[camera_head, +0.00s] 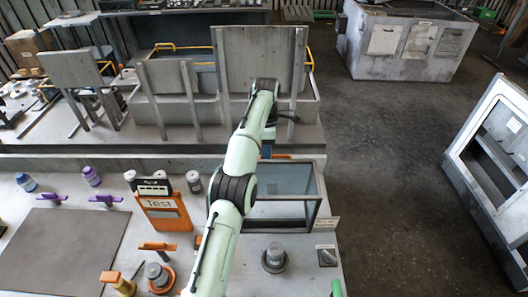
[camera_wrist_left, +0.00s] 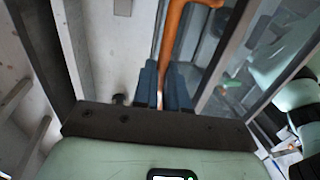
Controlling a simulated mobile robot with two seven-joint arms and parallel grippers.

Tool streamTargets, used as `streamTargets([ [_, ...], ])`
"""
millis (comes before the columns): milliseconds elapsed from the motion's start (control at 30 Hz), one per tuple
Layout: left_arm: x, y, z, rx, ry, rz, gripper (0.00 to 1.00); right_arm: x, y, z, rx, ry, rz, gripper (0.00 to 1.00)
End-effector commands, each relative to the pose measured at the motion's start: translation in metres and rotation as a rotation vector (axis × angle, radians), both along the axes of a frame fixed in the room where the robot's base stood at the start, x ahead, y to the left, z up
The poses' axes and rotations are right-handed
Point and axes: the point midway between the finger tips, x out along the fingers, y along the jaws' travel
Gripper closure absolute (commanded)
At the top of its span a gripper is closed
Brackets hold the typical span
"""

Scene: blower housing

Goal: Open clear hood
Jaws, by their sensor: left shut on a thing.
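The clear hood (camera_head: 290,180) is a see-through box with a dark frame on the workbench, partly hidden behind my left arm. An orange handle (camera_head: 282,157) shows at its far top edge. My left gripper (camera_head: 266,151) is at that edge, reaching down from above. In the left wrist view, its blue fingers (camera_wrist_left: 163,90) are shut on the orange handle (camera_wrist_left: 176,35). The hood's dark frame and clear panes show around the fingers. The hood looks closed in the head view. My right gripper is not in view.
An orange "Test" holder (camera_head: 163,210) stands left of my arm. A round knob-like fixture (camera_head: 274,257) and a small switch box (camera_head: 326,256) sit in front of the hood. Grey upright panels (camera_head: 258,60) stand behind. The floor (camera_head: 390,190) to the right is clear.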

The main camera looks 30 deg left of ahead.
Motion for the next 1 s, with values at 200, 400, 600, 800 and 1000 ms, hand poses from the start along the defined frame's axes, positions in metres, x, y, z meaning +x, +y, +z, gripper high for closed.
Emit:
streamTargets([
  [200, -0.0029, -0.0007, -0.0079, -0.002, 0.025, 0.0, 1.0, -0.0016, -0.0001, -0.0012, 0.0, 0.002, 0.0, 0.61],
  [400, -0.0027, -0.0009, -0.0076, -0.002, 0.023, -0.001, 0.62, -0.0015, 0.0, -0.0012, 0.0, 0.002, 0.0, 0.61],
  [600, -0.0015, -0.0007, -0.0044, -0.001, 0.013, -0.001, 0.62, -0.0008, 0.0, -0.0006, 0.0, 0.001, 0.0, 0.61],
  [800, -0.0008, -0.0006, -0.0027, -0.001, 0.009, -0.002, 0.62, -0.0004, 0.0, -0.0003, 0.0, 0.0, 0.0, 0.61],
  [1000, -0.0032, 0.0046, -0.0004, -0.001, 0.007, -0.001, 0.62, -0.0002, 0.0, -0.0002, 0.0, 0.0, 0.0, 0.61],
])
